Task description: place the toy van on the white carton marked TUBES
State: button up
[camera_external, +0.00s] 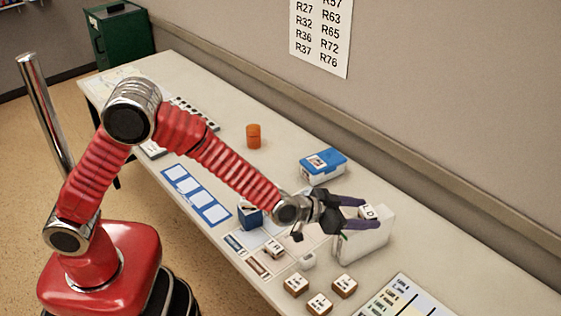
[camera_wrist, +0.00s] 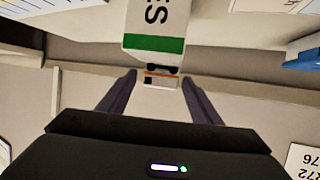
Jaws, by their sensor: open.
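The white carton (camera_external: 366,242) stands on the table at the right. In the wrist view the carton (camera_wrist: 157,20) shows upside down, with a green band and the letters "ES"; the rest of its word is cut off. The toy van (camera_external: 369,211) is small and white with dark lettering. In the wrist view the van (camera_wrist: 160,81) shows an orange stripe and black wheels, and the wheels appear to meet the carton's top edge. My gripper (camera_external: 371,214) is open, with one finger on each side of the van. In the wrist view gaps show between the van and both fingers.
A blue-lidded box (camera_external: 322,162) and an orange cylinder (camera_external: 254,136) stand behind the arm. Several lettered wooden blocks (camera_external: 296,285) lie in front of the carton. A blue container (camera_external: 249,215) sits left of the gripper. A card (camera_external: 405,299) lies at the front right. The wall runs behind.

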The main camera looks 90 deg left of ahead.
jog(key=shift+v, duration=0.85)
jog(key=v, duration=1)
jog(key=shift+s, duration=0.15)
jog(key=shift+d+r, duration=0.1)
jog(key=shift+d, duration=0.05)
